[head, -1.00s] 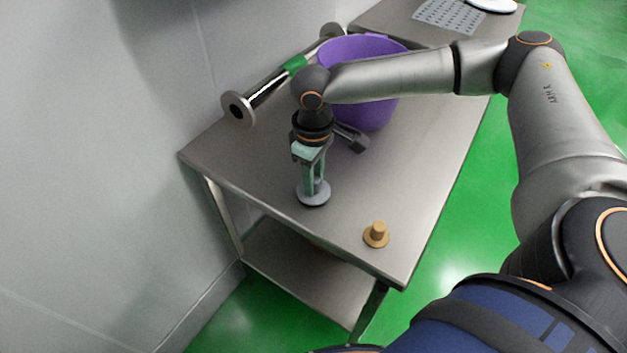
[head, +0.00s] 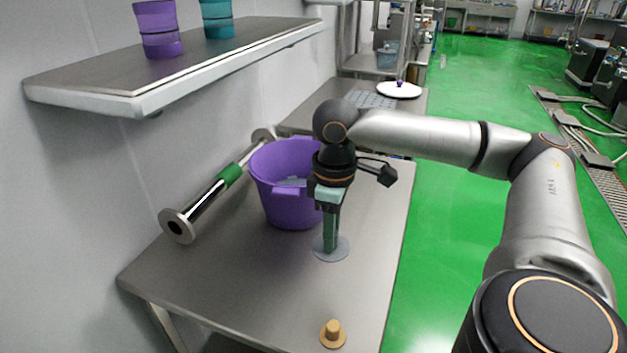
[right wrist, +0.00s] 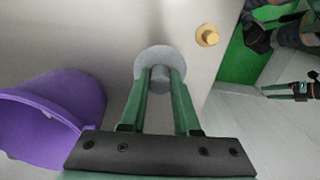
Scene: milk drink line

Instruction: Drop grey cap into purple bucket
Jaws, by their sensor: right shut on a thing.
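The grey cap (head: 331,251) is a round disc with a knob. My right gripper (head: 330,240) is shut on its knob, which also shows between the fingers in the right wrist view (right wrist: 160,78). Whether the cap touches the table or hangs just above it, I cannot tell. The purple bucket (head: 290,205) stands on the steel table (head: 230,280), behind and to the left of the held cap. In the right wrist view the bucket (right wrist: 60,115) is at the left. Something pale shows inside it.
A tan cap (head: 333,334) lies near the table's front edge. A steel pipe with a green band (head: 229,175) lies left of the bucket by the wall. A shelf (head: 190,70) with purple and teal containers hangs at upper left.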

